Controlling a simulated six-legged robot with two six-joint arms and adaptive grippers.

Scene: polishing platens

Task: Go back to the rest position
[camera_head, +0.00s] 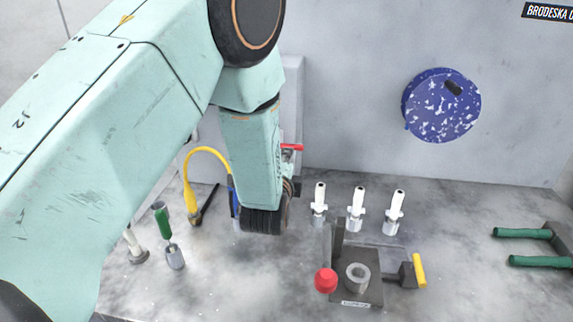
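My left arm comes in from the left and fills much of the left and upper middle of the head view. Its wrist ends in a dark round joint above the bench, left of the row of white-tipped metal pieces (355,212). The fingers of my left gripper do not show, so I cannot see whether it holds anything. My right arm and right gripper are out of view.
A dark clamp fixture (345,285) has a red ball knob (326,280) and a yellow handle (419,270). Green-handled pliers (525,233) lie at right. A green-handled tool (161,218) and a yellow curved tool (190,190) stand at left. A blue speckled disc (441,106) is on the wall.

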